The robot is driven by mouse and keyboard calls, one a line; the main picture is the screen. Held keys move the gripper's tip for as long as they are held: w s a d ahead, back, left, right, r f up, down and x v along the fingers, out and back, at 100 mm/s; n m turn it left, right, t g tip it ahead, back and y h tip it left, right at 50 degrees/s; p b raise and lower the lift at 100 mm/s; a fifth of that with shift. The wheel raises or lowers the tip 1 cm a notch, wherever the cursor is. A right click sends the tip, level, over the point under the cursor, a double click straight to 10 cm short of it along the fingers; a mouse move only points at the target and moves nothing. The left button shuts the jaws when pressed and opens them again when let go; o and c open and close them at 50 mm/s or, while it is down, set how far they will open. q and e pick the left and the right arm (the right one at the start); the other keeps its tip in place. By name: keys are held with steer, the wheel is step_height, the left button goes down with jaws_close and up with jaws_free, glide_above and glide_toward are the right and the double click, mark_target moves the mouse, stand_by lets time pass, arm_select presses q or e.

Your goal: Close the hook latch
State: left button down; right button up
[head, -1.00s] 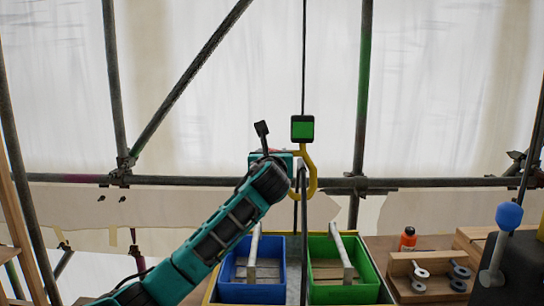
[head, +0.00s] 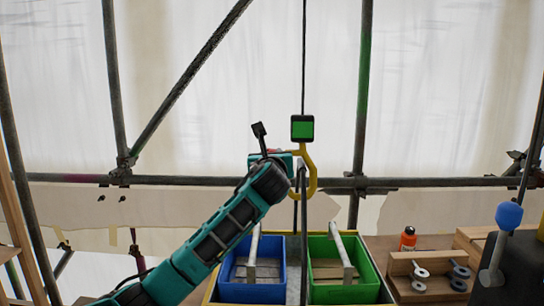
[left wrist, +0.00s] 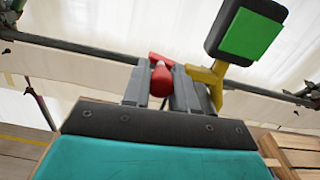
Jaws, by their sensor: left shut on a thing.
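A yellow hook (head: 309,172) hangs on a dark cable under a black block with a green face (head: 302,128). The hook and its block (left wrist: 246,33) also show at the upper right of the left wrist view. My left gripper (head: 287,160) is at the hook's left side, its fingers mostly hidden by my own arm in the head view. In the left wrist view the gripper (left wrist: 161,82) is shut on the red latch (left wrist: 160,75), which sits between its grey fingers beside the yellow hook. I cannot tell whether the latch meets the hook's tip. My right gripper is not in view.
Below the hook stand a blue bin (head: 252,292) and a green bin (head: 343,293), with grey bars rising from them. At right are an orange bottle (head: 407,239), a wooden rack (head: 405,265) with metal rings, and a blue-knobbed lever (head: 509,215). Scaffold pipes (head: 220,181) cross behind.

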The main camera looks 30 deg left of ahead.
arm_select(q)
steer(key=n, duration=0.2)
steer(key=f+n, duration=0.1)
steer(key=shift+f+n, duration=0.15)
steer(key=shift+n, duration=0.25)
steer(key=shift+w+d+f+n+b, duration=0.2)
steer(key=shift+w+d+f+n, duration=0.3)
steer(key=shift+n, duration=2.2)
steer(key=shift+w+d+f+n+b, duration=0.2)
steer(key=shift+d+f+n, duration=0.4)
steer(key=shift+n, duration=2.1)
steer(key=shift+w+d+f+n+b, duration=0.15)
steer(key=shift+w+d+f+n, duration=0.4)
steer(key=shift+n, duration=2.15)
steer(key=shift+s+d, duration=0.15)
steer(key=c, duration=0.9)
jaws_free()
steer(key=shift+r, duration=0.1)
